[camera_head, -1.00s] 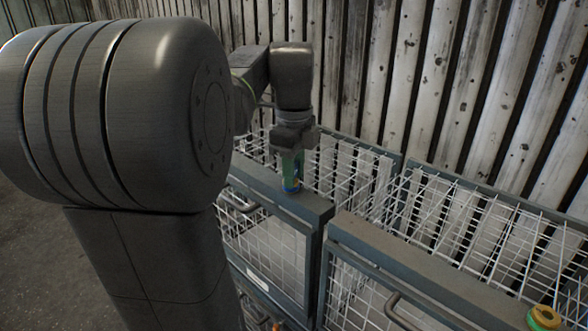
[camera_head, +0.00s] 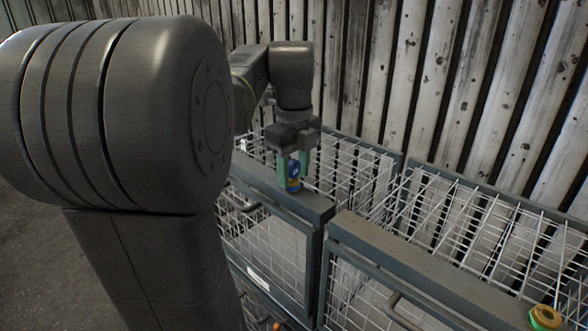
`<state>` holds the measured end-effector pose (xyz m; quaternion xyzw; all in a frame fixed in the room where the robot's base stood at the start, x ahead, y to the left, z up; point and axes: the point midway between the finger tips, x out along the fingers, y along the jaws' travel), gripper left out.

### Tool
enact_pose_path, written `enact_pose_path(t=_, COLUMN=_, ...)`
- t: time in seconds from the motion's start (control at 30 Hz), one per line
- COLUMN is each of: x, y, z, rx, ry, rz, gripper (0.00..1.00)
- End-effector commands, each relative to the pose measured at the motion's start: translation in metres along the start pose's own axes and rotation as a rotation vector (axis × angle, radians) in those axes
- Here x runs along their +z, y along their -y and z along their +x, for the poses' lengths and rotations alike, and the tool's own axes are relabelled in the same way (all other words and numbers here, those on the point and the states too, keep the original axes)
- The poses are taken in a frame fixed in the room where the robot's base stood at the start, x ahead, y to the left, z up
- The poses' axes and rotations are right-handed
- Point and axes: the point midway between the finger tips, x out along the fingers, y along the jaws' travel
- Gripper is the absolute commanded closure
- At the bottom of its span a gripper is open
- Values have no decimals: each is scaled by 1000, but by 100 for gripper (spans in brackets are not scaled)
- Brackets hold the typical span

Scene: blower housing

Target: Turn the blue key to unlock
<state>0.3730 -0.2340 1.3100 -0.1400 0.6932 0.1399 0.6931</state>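The blue key (camera_head: 294,183) stands on the top beam of the left mesh cage, with a bit of yellow at its base. My gripper (camera_head: 294,177) points straight down over it, its green fingers on either side of the key. The fingers look closed on the key, with the blue showing between them. The key's lock is small and partly hidden by the fingers.
A second cage, its dark top beam (camera_head: 430,262) at the right, carries a yellow and green ring-shaped part (camera_head: 544,317) at the lower right corner. A corrugated metal wall (camera_head: 450,100) stands close behind the cages. A door handle (camera_head: 398,312) sticks out in front.

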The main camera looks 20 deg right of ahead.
Motion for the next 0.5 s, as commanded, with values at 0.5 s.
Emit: enact_pose_path(t=0.5, x=0, y=1, z=-12, rx=-2, ry=2, rz=-2, gripper=44)
